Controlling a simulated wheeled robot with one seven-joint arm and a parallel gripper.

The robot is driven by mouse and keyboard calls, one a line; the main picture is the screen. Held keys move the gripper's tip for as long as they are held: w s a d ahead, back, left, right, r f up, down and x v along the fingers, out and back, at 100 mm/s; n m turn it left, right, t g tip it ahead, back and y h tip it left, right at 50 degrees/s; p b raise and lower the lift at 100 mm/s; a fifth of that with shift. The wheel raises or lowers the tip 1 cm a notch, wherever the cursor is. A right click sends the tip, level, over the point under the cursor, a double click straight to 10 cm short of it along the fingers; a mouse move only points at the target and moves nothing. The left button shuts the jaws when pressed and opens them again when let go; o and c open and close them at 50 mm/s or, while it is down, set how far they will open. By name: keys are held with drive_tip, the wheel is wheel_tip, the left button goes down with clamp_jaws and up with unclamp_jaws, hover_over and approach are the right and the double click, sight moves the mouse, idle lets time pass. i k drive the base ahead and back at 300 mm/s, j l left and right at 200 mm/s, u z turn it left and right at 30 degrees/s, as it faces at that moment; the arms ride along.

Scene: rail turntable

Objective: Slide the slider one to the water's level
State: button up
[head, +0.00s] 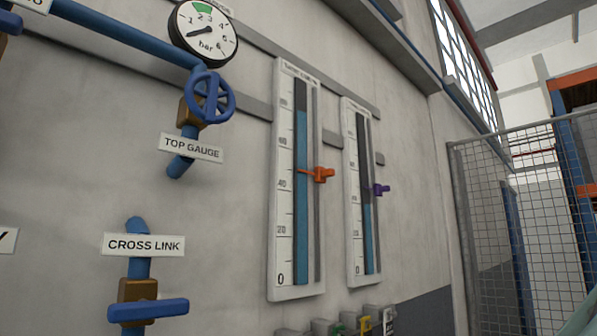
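Two tall white level gauges with upright tubes and scales are on the grey wall in the head view. The left gauge (283,215) has an orange slider (322,175) on its right side, with a thin pointer reaching left to the tube at a little above 40. The blue water (301,220) in its tube rises well above this pointer, to near the 80 mark, with dark tube above. The right gauge (352,225) has a purple slider (380,190); its water top looks close below that slider, but is hard to make out. No label names slider one. My gripper is not in view.
Blue pipes with a round handwheel (210,97), a pressure dial (204,31) and a lever valve (148,310) stand out from the wall at left. Small labelled fittings (363,325) are below the gauges. A mesh fence (500,225) is at right.

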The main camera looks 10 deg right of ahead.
sight(320, 174)
drive_tip(key=l, duration=0.45)
drive_tip(key=i+l, duration=0.55)
drive_tip(key=l, duration=0.15)
drive_tip(key=i, duration=0.3)
